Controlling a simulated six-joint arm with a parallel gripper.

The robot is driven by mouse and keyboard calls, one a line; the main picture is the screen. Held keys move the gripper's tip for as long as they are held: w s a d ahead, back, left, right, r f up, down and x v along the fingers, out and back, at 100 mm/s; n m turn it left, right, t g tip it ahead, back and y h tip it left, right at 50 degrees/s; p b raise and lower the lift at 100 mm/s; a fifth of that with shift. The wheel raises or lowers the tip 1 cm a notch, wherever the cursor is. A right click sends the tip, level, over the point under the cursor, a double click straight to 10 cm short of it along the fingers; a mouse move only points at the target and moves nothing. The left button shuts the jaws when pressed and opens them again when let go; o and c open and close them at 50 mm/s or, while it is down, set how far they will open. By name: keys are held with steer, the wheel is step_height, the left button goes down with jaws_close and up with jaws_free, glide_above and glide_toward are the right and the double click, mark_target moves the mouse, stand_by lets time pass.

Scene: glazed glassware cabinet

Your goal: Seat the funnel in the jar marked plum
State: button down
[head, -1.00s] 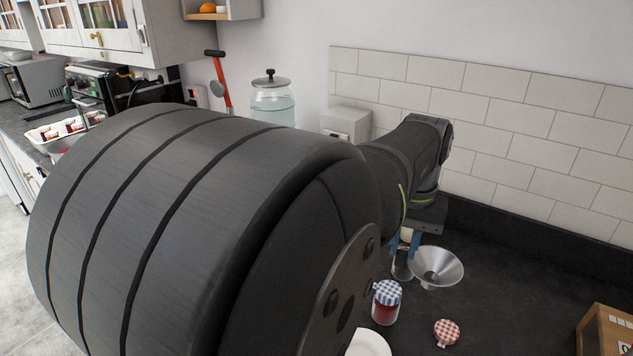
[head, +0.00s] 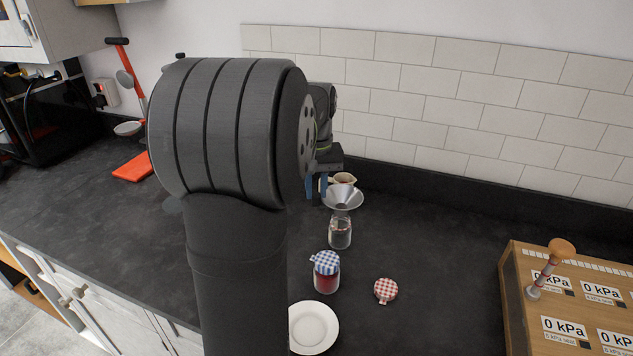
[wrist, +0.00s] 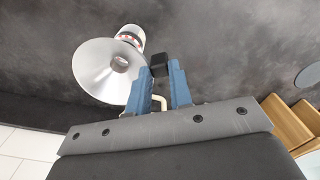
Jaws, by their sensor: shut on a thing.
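The metal funnel (head: 344,197) is wide side up, just above the clear open jar (head: 340,235) in the head view. It also shows in the wrist view (wrist: 92,72), left of my fingers. There the jar (wrist: 130,36) is partly behind the funnel and bears red and white marks; I cannot read its name. My gripper (head: 317,188), with blue fingers, is shut on the funnel's side, with a small black block between the fingertips (wrist: 160,68) in the wrist view. The funnel's spout is hidden, so I cannot tell whether it is inside the jar.
A red-filled jar with a blue checked cover (head: 326,272) stands in front. A red checked lid (head: 386,290) and white plate (head: 320,328) lie nearby. A wooden gauge box (head: 515,290) is at the right. A beige bowl (head: 345,179) is behind the funnel.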

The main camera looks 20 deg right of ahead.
mark_target(316, 194)
steer(key=shift+f, duration=1.8)
steer(key=c, duration=0.7)
jaws_free()
steer(key=shift+r, duration=4.55)
steer(key=shift+f, duration=0.1)
steer(key=shift+f, duration=3.75)
